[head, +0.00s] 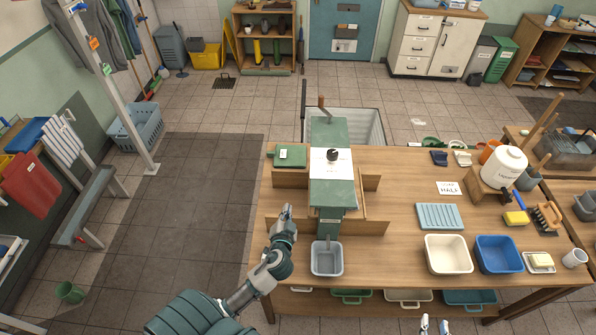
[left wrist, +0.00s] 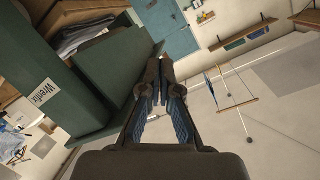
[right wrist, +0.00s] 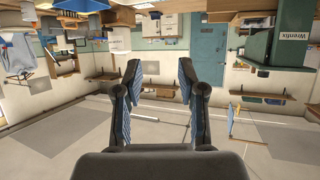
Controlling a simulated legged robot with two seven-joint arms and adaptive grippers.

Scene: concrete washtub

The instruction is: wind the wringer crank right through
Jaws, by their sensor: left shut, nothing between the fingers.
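The green wringer (head: 329,192) stands on the wooden table's left part, with a white plate and a black knob on top. A thin dark bar with a brown grip (head: 321,103) rises at its far end; it looks like the crank, but its joint is hard to see. My left gripper (head: 287,212) is shut and empty, left of the wringer and apart from the crank. In the left wrist view the closed fingers (left wrist: 160,75) point past the wringer's green body (left wrist: 58,105). My right gripper (right wrist: 160,75) is open and empty; in the head view only its tips (head: 433,323) show at the bottom edge.
A grey tub (head: 327,258) sits before the wringer. A white basin (head: 448,254) and a blue basin (head: 497,254) stand to its right. A green box (head: 290,156) lies left of the wringer. A pale tub (head: 368,120) stands beyond the table.

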